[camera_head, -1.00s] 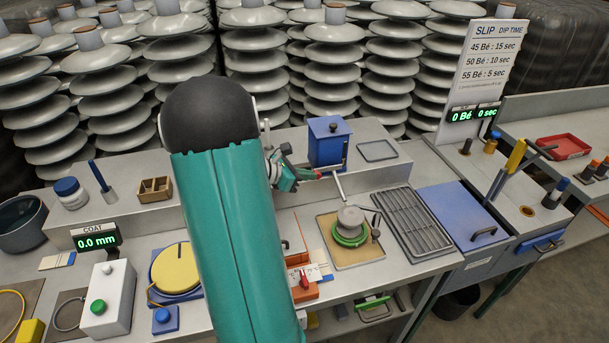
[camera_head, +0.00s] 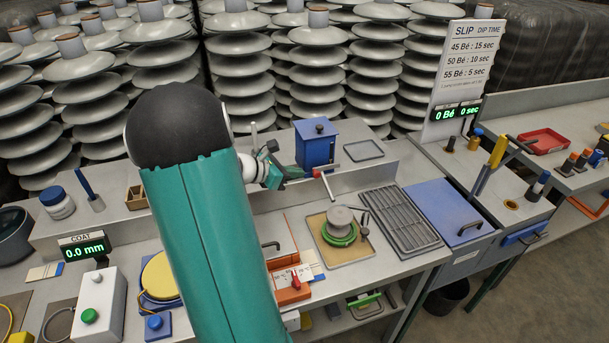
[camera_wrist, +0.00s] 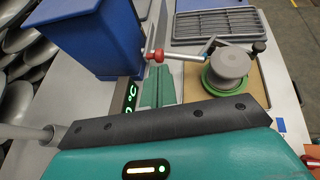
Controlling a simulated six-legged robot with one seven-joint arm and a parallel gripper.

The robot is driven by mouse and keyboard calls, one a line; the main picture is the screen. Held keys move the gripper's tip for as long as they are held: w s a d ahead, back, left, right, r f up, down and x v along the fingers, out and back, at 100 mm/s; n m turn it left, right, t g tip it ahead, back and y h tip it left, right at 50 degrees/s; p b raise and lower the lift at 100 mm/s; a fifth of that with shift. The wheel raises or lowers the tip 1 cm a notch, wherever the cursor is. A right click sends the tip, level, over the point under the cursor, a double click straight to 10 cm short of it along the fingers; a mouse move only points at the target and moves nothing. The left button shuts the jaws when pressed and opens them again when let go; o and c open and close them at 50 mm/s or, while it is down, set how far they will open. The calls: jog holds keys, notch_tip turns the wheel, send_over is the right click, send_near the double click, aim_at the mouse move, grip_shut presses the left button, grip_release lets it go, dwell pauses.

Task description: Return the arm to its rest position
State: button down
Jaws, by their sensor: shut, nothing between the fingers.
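My teal arm (camera_head: 215,250) with its black rounded elbow stands in the front middle of the head view and hides part of the bench. It is bent, with the forearm behind it and my gripper (camera_head: 299,174) reaching out to the right in front of the blue box (camera_head: 317,143). In the wrist view my gripper (camera_wrist: 158,80) has its teal fingers together and empty. The fingertips appear close to the red part of the tap (camera_wrist: 158,55) on the blue box (camera_wrist: 90,35). I cannot tell whether they touch.
A grey round piece on a green ring (camera_head: 339,226) stands on a tan board. A dark rack (camera_head: 400,220) and a blue lid (camera_head: 447,210) lie to the right. A white button box (camera_head: 98,300) stands at left. Insulator stacks (camera_head: 235,75) rise behind the bench.

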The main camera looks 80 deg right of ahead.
jog(key=v, duration=0.9)
jog(key=shift+r, duration=0.15)
jog(key=shift+w+a, duration=0.15)
jog(key=shift+w, duration=0.05)
jog(key=w+a+r+m+t+y, duration=0.25)
jog(key=w+a+t, duration=0.3)
jog(key=a, duration=0.75)
jog(key=w+a+r+m+t+y, duration=0.1)
jog(key=w+a+r+m+t, duration=0.4)
jog(key=a, duration=0.8)
jog(key=a+r+m+t+y, duration=0.1)
jog(key=a+t+y, duration=0.3)
jog(key=a, duration=1.8)
jog(key=shift+a+y, duration=0.3)
jog(key=shift+y, duration=0.35)
